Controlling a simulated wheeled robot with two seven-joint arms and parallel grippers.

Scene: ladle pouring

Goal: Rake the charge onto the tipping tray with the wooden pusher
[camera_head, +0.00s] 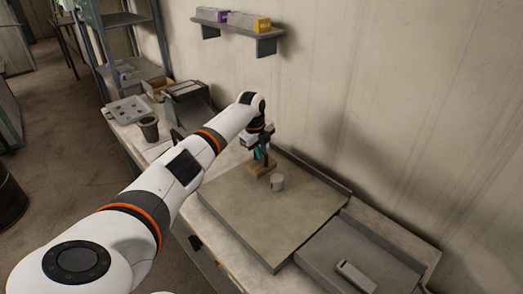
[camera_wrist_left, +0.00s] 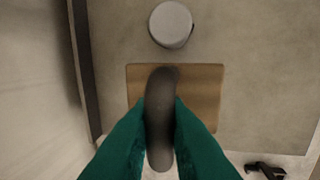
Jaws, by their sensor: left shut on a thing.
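My left gripper (camera_head: 262,154) is shut on the dark upright handle (camera_wrist_left: 162,120) of the wooden pusher. The pusher's light-brown block (camera_head: 258,170) is at or just above the large grey-beige slab (camera_head: 280,225); I cannot tell if it touches. The charge, a small grey cylinder (camera_head: 277,183), stands upright on the slab just beside the block. In the left wrist view the cylinder (camera_wrist_left: 171,24) is ahead of the block (camera_wrist_left: 203,90), with a narrow gap between. A flat grey tray (camera_head: 335,248), probably the tipping tray, lies right of the slab. My right gripper is not in view.
A raised rim (camera_head: 312,172) runs along the slab's wall side. A pale bar (camera_head: 356,275) lies on the grey tray. A dark cup (camera_head: 148,128) and a tray with holes (camera_head: 128,110) stand at the far left. A wall shelf (camera_head: 240,28) is above.

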